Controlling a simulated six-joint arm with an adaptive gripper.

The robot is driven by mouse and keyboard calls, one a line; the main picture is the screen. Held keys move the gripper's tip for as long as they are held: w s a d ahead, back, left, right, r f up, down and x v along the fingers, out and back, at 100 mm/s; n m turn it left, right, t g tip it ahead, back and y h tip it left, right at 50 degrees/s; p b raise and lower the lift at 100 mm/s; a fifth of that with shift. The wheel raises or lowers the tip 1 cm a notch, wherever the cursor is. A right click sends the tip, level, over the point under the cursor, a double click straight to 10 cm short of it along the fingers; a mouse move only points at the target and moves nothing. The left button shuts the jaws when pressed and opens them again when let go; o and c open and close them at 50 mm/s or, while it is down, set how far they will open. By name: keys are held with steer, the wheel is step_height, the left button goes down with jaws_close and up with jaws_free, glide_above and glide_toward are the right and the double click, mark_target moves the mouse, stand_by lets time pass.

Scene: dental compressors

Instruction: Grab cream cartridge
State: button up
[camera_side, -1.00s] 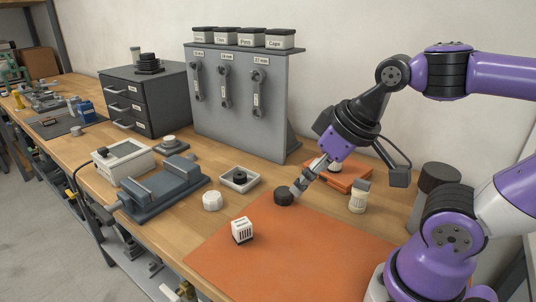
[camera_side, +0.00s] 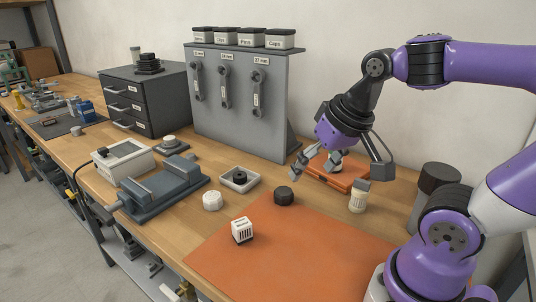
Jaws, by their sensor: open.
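The cream cartridge (camera_side: 357,201) stands upright on the wooden bench, a small cream cylinder with a ribbed side and a grey top part. My gripper (camera_side: 337,175) is open, its two fingers spread wide with nothing held. It hangs above the orange box behind the cartridge. Its right finger is near the cartridge's grey top in the picture; I cannot tell the depth gap.
A dark puck (camera_side: 284,196) lies at the orange mat's (camera_side: 285,257) back edge. A white labelled cube (camera_side: 242,230) is on its left part. An orange box (camera_side: 325,172) with a pale part on it sits behind. A grey vise (camera_side: 165,190) stands left.

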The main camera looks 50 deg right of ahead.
steer(key=d+f+m+g, duration=0.1)
steer(key=d+m+g, duration=0.1)
steer(key=d+m, duration=0.6)
steer(key=m+g, duration=0.3)
steer(key=m, duration=2)
glide_above(361, 188)
steer(key=shift+y, duration=0.3)
steer(key=f, duration=0.3)
steer(key=d+f, duration=0.1)
steer(key=shift+w+f, duration=0.3)
steer(key=shift+f, duration=0.05)
step_height(361, 188, down, 5)
steer(key=shift+s+r, duration=0.1)
steer(key=shift+s+a+f, duration=0.15)
steer(key=shift+f, duration=2.6)
steer(key=c, duration=1.2)
